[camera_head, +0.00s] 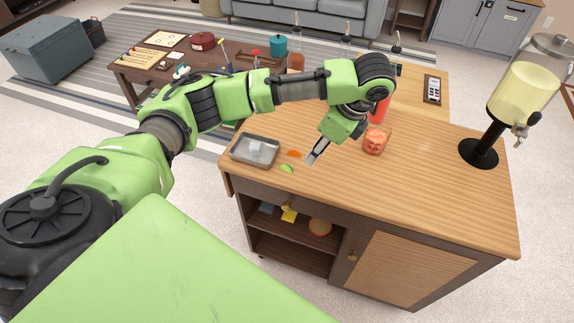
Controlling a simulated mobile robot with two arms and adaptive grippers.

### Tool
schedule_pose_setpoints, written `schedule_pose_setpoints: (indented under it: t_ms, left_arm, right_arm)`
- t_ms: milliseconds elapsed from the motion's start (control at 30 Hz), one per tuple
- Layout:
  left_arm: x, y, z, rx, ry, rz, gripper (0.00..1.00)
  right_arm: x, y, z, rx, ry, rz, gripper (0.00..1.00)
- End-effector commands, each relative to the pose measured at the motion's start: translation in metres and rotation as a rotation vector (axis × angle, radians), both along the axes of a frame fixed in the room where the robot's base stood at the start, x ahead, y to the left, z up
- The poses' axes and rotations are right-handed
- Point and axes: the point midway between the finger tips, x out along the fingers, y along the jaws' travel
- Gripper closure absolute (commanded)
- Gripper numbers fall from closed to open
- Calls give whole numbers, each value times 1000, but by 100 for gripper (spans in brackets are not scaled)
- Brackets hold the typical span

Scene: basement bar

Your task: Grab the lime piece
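The lime piece (287,168) is a small bright green wedge lying on the wooden counter (430,200), near its front left edge. My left gripper (312,158) reaches over the counter and points down, just right of the lime piece and apart from it in the picture. Its fingers are small and seen from the side, so I cannot tell whether they are open or shut. Nothing shows between them. My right gripper is not in view.
An orange piece (294,153) lies just behind the lime. A metal tray (238,151) stands to the left, and a jar with reddish contents (375,142) to the right. A drink dispenser (478,153) stands at the far right. The counter's front right is clear.

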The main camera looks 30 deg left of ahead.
Motion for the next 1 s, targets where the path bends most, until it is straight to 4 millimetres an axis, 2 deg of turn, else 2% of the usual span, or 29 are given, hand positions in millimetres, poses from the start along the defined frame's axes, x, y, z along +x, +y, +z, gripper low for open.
schedule_pose_setpoints:
  t_ms: [67, 167, 333, 600, 833, 1000]
  left_arm:
    - [5, 13, 14, 26, 7, 7, 67]
    - [6, 22, 18, 40, 20, 10, 67]
    - [4, 33, -8, 42, 27, 12, 67]
    - [4, 51, -47, 42, 22, 11, 67]
    - [2, 59, -61, 43, 22, 11, 67]
    - [-4, 72, -82, 43, 23, 11, 67]
  right_arm:
    - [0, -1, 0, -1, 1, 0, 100]
    - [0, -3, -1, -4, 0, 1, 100]
    - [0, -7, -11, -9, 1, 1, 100]
    - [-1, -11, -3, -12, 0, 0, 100]
    - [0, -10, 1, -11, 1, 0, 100]
    - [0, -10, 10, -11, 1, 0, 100]
